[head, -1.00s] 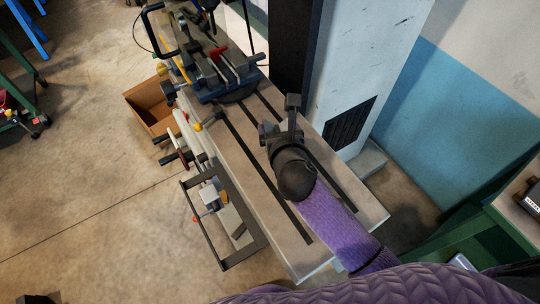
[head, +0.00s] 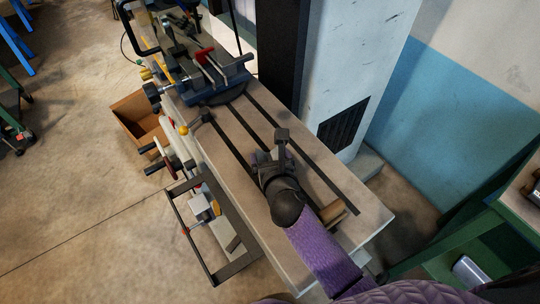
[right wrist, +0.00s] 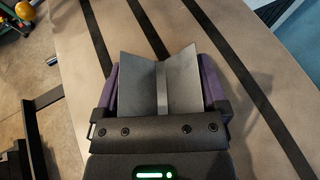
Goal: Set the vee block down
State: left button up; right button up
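The vee block (right wrist: 142,88) is dark grey with a V-shaped notch and shows large in the right wrist view. It sits between the purple-sided fingers of my right gripper (right wrist: 163,92), which look shut on its sides. In the head view my right gripper (head: 272,158) is above the middle of the slotted machine table (head: 232,138), and the block (head: 261,157) is mostly hidden by it. I cannot tell whether the block's underside touches the table. My left gripper is not in view.
A blue-grey vise (head: 215,82) stands at the table's far end. A grey column (head: 355,70) rises behind the table. An open wooden box (head: 138,122) is on the floor at left.

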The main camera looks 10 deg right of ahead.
jog(key=shift+r, duration=0.15)
jog(key=shift+s+r, duration=0.2)
jog(key=p+v, duration=0.3)
jog(key=v, duration=0.8)
jog(key=shift+f, duration=0.1)
jog(key=shift+s, duration=0.3)
